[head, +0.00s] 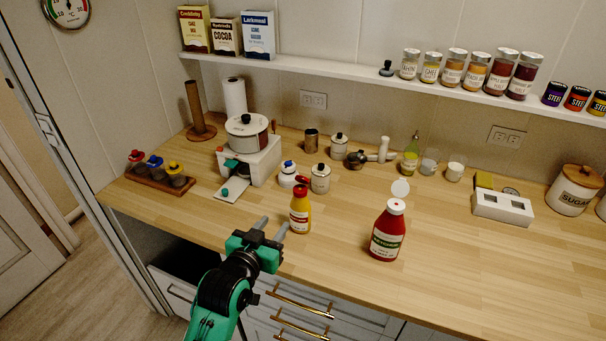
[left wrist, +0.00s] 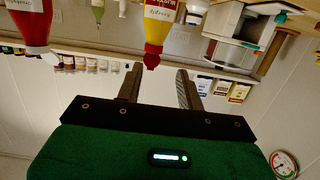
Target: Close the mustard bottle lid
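The mustard bottle (head: 300,217) is yellow with a label and stands upright on the wooden counter, near its front edge. Its red lid (head: 301,185) seems to have a flap tipped up at the top; the hinge is too small to make out. My left gripper (head: 274,225) is open and empty, just left of and in front of the bottle, apart from it. In the left wrist view, which is upside down, the mustard bottle (left wrist: 157,24) appears beyond the gap between the spread fingers (left wrist: 160,75). My right gripper is not in view.
White jars (head: 320,179) stand close behind the mustard. The counter's front right is clear; a drawer (head: 180,287) below seems open.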

